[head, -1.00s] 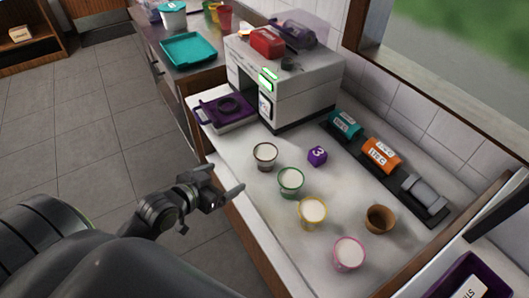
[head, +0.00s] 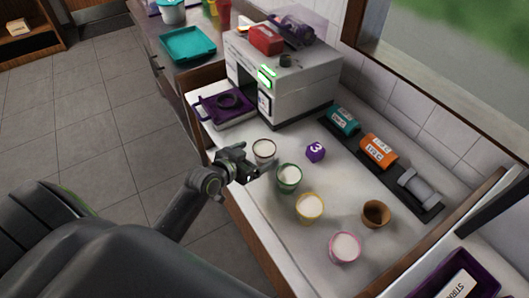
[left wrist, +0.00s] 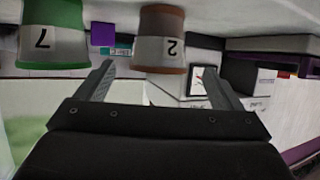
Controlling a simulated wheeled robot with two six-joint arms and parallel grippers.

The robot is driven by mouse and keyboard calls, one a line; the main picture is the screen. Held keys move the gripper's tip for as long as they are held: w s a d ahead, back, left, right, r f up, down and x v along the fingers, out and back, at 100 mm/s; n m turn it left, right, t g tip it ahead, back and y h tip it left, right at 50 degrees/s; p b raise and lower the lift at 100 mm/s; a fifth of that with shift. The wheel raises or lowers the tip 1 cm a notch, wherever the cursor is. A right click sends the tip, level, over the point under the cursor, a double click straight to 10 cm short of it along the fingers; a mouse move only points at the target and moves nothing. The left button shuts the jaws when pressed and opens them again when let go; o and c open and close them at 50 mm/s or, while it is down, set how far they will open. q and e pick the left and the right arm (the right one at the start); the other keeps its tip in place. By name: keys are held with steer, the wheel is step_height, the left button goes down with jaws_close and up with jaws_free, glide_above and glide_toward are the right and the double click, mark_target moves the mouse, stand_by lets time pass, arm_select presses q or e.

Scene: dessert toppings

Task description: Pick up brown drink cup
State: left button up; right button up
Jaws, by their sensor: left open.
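The brown drink cup (head: 264,148), a white cup with a brown rim and pale contents, stands upright on the counter in front of the white machine. In the left wrist view, which is upside down, it is the brown and white cup (left wrist: 160,48) labelled 2. My left gripper (head: 251,171) is beside it at the counter's near edge, apart from it. In the left wrist view its two fingers (left wrist: 160,84) are spread and empty, pointing toward the cup. My right gripper is not in view.
A green cup (head: 289,174), labelled 7 in the left wrist view (left wrist: 52,40), stands close beside it. Yellow (head: 309,204) and pink (head: 345,244) cups and a brown bowl (head: 376,215) are further right. A purple cube (head: 315,152) and the white machine (head: 280,84) are behind.

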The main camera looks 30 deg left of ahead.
mark_target(260, 152)
arm_select(q)
steer(key=shift+w+d, duration=0.15)
steer(key=shift+w, duration=0.3)
steer(key=p+x, duration=0.1)
steer(key=x, duration=0.3)
steer(key=shift+p, duration=0.35)
steer(key=shift+w+d+f, duration=0.1)
steer(key=shift+w, duration=0.15)
steer(key=shift+c, duration=0.6)
steer(key=c, duration=1)
